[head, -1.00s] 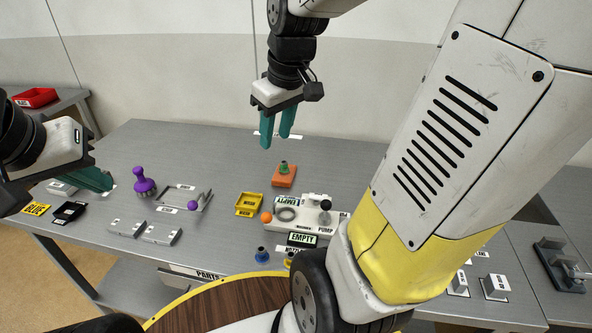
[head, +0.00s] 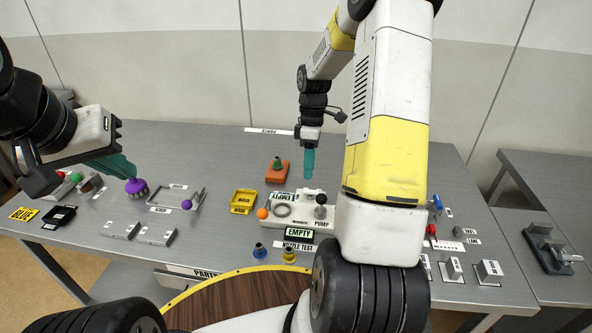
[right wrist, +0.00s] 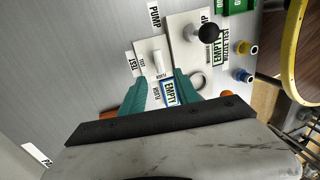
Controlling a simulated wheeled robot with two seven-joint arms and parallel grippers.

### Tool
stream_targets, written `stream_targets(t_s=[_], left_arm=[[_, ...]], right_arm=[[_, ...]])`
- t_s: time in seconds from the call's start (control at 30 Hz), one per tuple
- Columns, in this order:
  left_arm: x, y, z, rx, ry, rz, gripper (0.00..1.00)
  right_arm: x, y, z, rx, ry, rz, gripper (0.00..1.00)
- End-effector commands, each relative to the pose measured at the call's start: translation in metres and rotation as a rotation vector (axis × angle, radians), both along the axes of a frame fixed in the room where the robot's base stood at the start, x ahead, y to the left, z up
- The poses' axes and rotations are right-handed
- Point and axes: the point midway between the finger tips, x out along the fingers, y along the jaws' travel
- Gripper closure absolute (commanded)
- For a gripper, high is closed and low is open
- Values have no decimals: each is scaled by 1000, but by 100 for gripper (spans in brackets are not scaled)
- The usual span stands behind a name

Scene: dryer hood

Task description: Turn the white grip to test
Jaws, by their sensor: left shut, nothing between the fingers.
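The white grip (right wrist: 158,62) is a pale upright piece on the white pump board in the right wrist view, with TEST and FLOW labels around it. In the head view the white pump board (head: 275,222) lies mid-table. My right gripper (head: 309,165) hangs above the board's far edge, fingers down. In the right wrist view its teal fingers (right wrist: 158,82) are apart, with the grip ahead between them; I see no contact. A black ball knob (right wrist: 208,33) stands beside the grip. My left gripper (head: 128,168) is shut and empty at the left, close to a purple knob in the picture.
Blue (head: 259,251) and yellow (head: 289,256) nozzles stand in front.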

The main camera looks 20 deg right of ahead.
Motion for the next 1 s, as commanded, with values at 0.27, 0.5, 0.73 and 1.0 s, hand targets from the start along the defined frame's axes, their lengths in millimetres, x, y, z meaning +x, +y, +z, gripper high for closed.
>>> stream_targets(t_s=[0.27,0.5,0.73,1.0], left_arm=[[0,0,0,0,0,0,100],[0,0,0,0,0,0,100],[0,0,0,0,0,0,100],[0,0,0,0,0,0,100]], right_arm=[[-9,4,-44,0,2,0,62],[-11,6,-62,-1,-1,-2,62],[-12,6,-63,-1,-2,-2,62],[-12,6,-63,-1,-2,-2,100]])
